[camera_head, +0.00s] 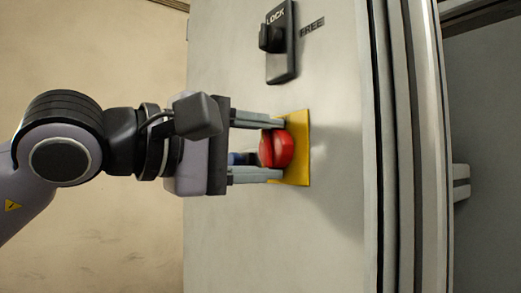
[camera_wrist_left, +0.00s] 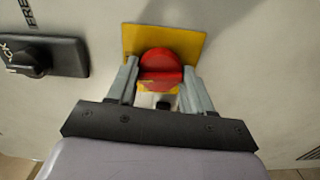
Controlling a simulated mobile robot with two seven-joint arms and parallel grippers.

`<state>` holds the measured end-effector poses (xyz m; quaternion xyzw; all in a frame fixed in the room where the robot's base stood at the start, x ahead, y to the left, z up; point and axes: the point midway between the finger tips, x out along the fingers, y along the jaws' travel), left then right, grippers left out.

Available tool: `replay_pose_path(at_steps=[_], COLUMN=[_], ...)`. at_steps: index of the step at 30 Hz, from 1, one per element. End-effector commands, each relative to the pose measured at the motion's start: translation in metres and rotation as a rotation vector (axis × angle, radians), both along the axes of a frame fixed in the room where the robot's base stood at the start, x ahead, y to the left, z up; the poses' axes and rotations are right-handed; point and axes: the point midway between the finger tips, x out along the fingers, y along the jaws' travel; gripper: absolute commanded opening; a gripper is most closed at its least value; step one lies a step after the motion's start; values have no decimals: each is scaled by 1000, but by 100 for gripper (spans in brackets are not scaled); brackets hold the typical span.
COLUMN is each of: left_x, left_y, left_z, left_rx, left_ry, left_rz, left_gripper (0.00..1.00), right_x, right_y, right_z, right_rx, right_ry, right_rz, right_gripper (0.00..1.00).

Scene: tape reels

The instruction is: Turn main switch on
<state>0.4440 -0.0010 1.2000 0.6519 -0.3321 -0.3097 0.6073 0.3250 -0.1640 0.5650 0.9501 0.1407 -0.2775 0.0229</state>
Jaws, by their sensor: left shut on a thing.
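The main switch is a red rotary knob (camera_head: 277,149) on a yellow plate (camera_head: 302,118), mounted on a pale cabinet panel. My left gripper (camera_head: 275,149) reaches in from the left with one finger on each side of the knob, shut on it. In the left wrist view the red knob (camera_wrist_left: 160,70) sits between the two fingertips (camera_wrist_left: 160,76), with the yellow plate (camera_wrist_left: 187,42) behind it. A raised bar runs across the knob's face. My right gripper is not in view.
A black LOCK/FREE switch (camera_head: 281,42) is on the same panel above the knob, and it shows at the left in the left wrist view (camera_wrist_left: 45,56). Metal edge trim (camera_head: 405,150) runs down the panel's right side. A beige wall (camera_head: 90,50) is at the left.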

Motion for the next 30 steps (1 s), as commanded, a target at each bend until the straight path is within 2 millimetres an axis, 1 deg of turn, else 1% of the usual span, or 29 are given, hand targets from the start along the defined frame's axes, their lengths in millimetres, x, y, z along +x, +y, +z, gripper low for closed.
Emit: replay_pose_path(at_steps=[9,25,26,27,28,30], left_x=[0,0,0,0,0,0], left_y=[0,0,0,0,0,0], left_z=[0,1,1,1,1,1], left_rx=[70,83,83,83,83,83], left_ry=[-96,-116,-116,-116,-116,-116], left_rz=[1,1,1,1,1,1], left_gripper=[20,20,54,67,76,76], right_x=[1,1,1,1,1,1], right_y=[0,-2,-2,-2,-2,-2], right_z=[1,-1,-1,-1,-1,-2], right_rx=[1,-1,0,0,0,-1], right_ry=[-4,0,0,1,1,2], right_rz=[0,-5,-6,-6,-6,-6], right_gripper=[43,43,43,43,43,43])
